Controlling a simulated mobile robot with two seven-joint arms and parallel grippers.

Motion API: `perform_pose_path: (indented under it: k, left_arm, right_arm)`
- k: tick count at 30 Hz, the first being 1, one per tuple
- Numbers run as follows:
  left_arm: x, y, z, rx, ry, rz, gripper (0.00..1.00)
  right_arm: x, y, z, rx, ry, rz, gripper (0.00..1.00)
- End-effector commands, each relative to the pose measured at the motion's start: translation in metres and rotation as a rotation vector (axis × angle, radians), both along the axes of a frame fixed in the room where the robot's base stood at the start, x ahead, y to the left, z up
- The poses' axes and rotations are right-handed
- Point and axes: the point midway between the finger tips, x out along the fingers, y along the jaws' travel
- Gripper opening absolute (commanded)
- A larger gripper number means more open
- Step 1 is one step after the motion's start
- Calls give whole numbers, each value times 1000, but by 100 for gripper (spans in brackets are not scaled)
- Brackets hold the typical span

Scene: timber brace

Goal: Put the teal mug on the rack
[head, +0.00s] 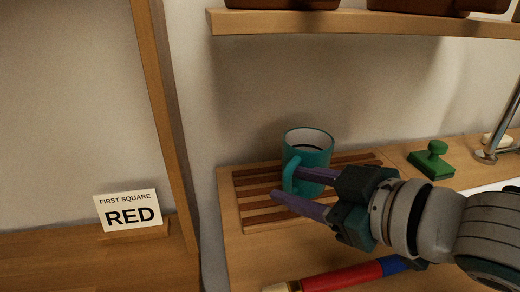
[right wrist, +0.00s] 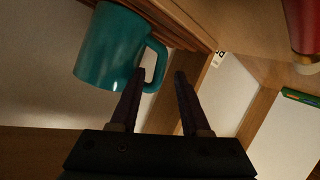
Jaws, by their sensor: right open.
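The teal mug (head: 308,160) stands upright on the slatted wooden rack (head: 262,216) in the head view, its handle facing toward the lower left. My right gripper (head: 272,184) is open, with its two purple fingers reaching left beside the mug's handle. In the right wrist view the mug (right wrist: 108,45) is at the upper left, and its handle lies near the left fingertip of my gripper (right wrist: 173,74). Nothing shows between the fingers there. Whether a finger touches the handle I cannot tell. My left gripper is not in view.
A green stamp-like object (head: 432,160) sits right of the rack, near a metal tap (head: 487,154). A red and blue cylinder (head: 345,277) lies in front. A shelf (head: 370,24) hangs above. A "FIRST SQUARE RED" card (head: 129,211) stands left of a wooden post (head: 165,110).

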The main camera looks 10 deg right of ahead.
Motion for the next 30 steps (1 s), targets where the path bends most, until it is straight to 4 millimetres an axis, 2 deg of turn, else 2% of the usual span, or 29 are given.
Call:
perform_pose_path:
  k: [6, 12, 17, 30]
  left_arm:
    - [0, 0, 13, 0, -1, 0, 91]
    - [0, -1, 17, -2, -2, 2, 91]
    - [0, -2, 18, -7, -1, 4, 91]
    - [0, -3, 21, -11, 0, 7, 91]
  right_arm:
    - [-30, -16, 15, 0, 0, 1, 47]
    - [-50, -26, 24, 1, -2, 1, 47]
    - [-55, -30, 26, 0, -2, 1, 47]
    - [-56, -29, 29, 1, 1, -4, 47]
